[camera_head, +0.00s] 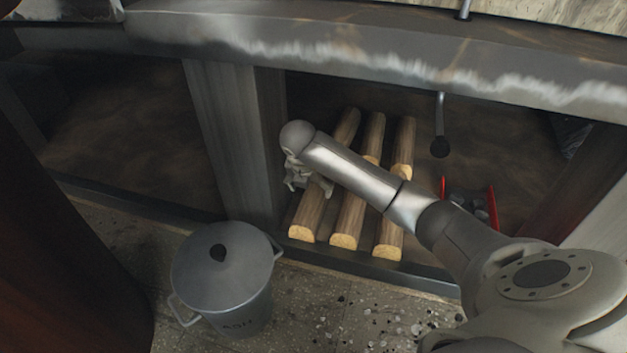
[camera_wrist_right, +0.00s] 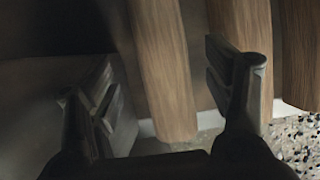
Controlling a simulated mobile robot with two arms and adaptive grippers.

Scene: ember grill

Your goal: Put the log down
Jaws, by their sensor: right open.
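Three split logs lie side by side in the bay under the grill: a left log (camera_head: 308,213), a middle log (camera_head: 348,222) and a right log (camera_head: 390,236). My right gripper (camera_head: 308,180) is over the left log, and my right arm hides parts of the logs. In the right wrist view my right gripper (camera_wrist_right: 178,95) is open, with one log (camera_wrist_right: 165,70) between its two fingers. I cannot tell whether the fingers touch it. Two more logs show in the wrist view at the right. My left gripper is not in view.
A lidded grey ash bin (camera_head: 222,275) stands on the floor in front of the bay. A post (camera_head: 235,140) is left of the logs. A red-handled pan (camera_head: 470,200) with dark lumps and a hanging tool (camera_head: 440,130) are at the right. The left bay (camera_head: 120,130) looks empty.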

